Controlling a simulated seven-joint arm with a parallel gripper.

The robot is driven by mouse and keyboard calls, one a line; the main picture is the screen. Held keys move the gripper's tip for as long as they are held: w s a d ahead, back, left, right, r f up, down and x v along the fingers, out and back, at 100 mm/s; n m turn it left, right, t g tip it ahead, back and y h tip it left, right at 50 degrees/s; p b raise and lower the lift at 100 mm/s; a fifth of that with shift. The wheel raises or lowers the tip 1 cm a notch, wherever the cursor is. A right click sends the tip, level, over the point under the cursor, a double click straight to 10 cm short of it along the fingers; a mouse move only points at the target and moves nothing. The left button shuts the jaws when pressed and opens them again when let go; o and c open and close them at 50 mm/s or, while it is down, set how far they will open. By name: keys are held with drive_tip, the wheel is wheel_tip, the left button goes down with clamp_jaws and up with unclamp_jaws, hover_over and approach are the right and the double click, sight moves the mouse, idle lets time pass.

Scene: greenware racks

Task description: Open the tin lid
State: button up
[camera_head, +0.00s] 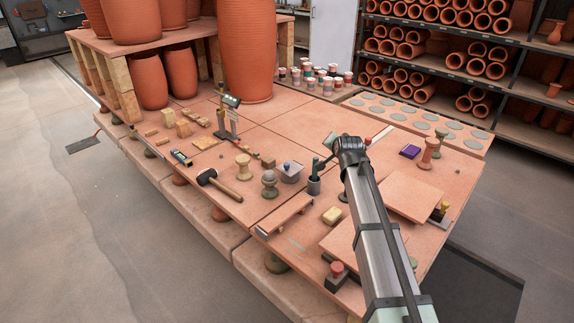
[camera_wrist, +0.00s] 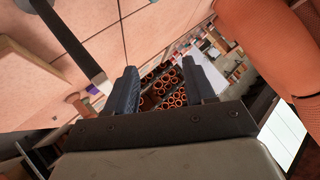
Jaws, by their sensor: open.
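A small grey, box-like container (camera_head: 291,177) stands on the worktable, left of my arm, with a small blue rounded piece (camera_head: 287,165) at its top. It may be the tin, but it is too small to tell lid from body. My gripper is open in the wrist view (camera_wrist: 158,88), with two dark fingers apart and nothing between them. I cannot make out the tin in the wrist view.
A large terracotta jar (camera_head: 248,50) rises behind. Pipe racks (camera_head: 440,45) stand at the back right.

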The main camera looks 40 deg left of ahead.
sight(287, 164)
drive_tip(key=s+a+f+n+g+h, duration=0.1)
drive_tip(key=s+a+f+n, duration=0.3)
drive_tip(key=a, duration=0.3)
drive_tip(key=s+a+f+n+g+h, duration=0.1)
drive_tip(key=s+a+f+n, duration=0.1)
drive_tip(key=s+a+n, duration=0.3)
drive_tip(key=shift+m, duration=0.6)
drive_tip(key=x, duration=1.4)
drive_tip(key=shift+s+a, duration=0.15)
drive_tip(key=shift+a, duration=0.3)
clamp_jaws()
